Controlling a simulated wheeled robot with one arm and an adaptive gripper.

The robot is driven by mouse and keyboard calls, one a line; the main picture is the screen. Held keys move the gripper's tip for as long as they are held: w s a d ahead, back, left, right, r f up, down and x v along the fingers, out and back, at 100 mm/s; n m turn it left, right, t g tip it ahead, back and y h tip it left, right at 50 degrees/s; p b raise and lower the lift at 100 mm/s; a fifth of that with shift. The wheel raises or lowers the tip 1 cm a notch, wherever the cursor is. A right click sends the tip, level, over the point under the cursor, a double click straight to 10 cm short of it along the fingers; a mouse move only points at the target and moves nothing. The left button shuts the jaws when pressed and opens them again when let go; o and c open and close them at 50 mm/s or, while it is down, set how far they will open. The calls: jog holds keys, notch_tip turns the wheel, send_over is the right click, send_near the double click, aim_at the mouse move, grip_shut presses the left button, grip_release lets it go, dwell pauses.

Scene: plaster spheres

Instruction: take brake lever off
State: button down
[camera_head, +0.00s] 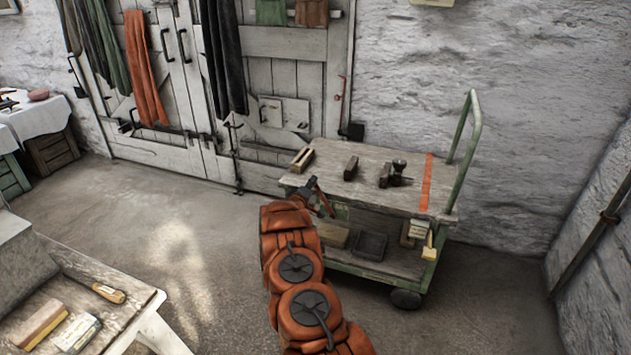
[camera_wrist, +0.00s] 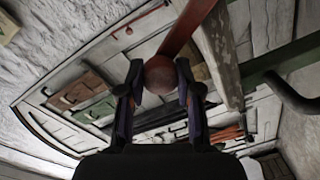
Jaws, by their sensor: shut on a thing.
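The brake lever (camera_head: 326,204) is a red bar at the near left corner of the green cart, just under its wooden top. In the wrist view, a round reddish knob (camera_wrist: 159,76) sits between my fingers, and the red bar (camera_wrist: 186,28) runs from it to the upper right. My gripper (camera_wrist: 159,70) is shut on this knob, with one finger on each side. In the head view my gripper (camera_head: 313,188) is small and dark beside the cart's left end. Where the lever joins the cart is not clear.
The cart's wooden top (camera_head: 400,192) bears a wooden block (camera_head: 301,160), dark blocks and an orange stripe (camera_head: 426,182). Its green handle (camera_head: 476,110) rises at right. A workbench (camera_head: 125,275) stands at front left. Open floor lies between bench and cart.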

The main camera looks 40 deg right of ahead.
jog(key=shift+w+a+f, duration=0.15)
dwell(0.3)
jog(key=c, duration=0.8)
grip_release()
jog(key=shift+o, duration=0.2)
jog(key=v, duration=1.2)
